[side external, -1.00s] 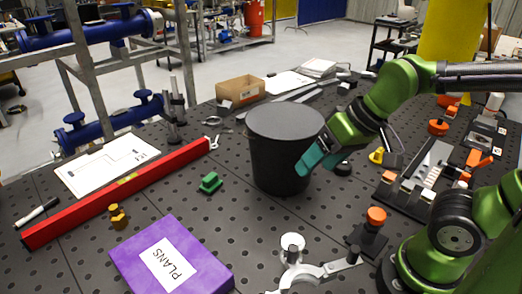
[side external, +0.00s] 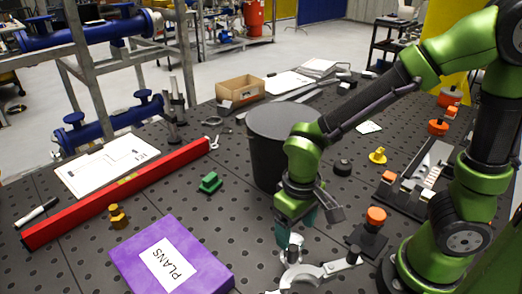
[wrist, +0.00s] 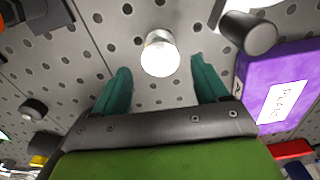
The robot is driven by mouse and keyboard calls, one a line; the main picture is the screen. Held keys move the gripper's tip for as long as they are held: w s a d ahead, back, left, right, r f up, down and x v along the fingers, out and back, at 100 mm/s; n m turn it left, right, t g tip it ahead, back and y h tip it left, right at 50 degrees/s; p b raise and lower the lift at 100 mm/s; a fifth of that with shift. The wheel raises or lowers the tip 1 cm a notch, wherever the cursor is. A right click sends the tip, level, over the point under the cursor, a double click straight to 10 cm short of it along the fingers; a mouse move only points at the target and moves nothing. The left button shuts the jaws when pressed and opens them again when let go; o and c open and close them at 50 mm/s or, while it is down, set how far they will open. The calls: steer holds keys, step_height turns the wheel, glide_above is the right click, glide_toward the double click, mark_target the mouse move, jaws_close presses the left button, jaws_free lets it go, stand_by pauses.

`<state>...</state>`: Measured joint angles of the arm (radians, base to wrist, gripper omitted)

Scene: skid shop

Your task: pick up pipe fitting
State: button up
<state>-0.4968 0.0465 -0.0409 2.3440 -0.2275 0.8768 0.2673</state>
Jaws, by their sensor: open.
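A short silver-white cylinder (side external: 295,241), which looks like a pipe fitting, stands on the black perforated table beside a metal clamp. In the wrist view the cylinder (wrist: 160,53) stands just ahead of the gap between the fingers. My gripper (side external: 291,234) points down close to the cylinder, with teal fingers. Its fingers (wrist: 161,66) are apart with nothing held between them. In the side view the gripper partly covers the cylinder's top. A small brass fitting-like piece (side external: 117,217) stands to the left, away from the gripper.
A metal toggle clamp (side external: 318,271) lies close by. A black bin (side external: 266,150) stands behind the gripper. A purple PLANS box (side external: 170,258) lies to the left, and a block with an orange knob (side external: 375,218) stands to the right. A green block (side external: 209,183) is farther left.

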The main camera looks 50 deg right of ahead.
mark_target(292, 241)
steer(key=f, duration=0.7)
steer(key=shift+w+f, duration=0.1)
steer(key=shift+w, duration=0.2)
steer(key=shift+c, duration=0.4)
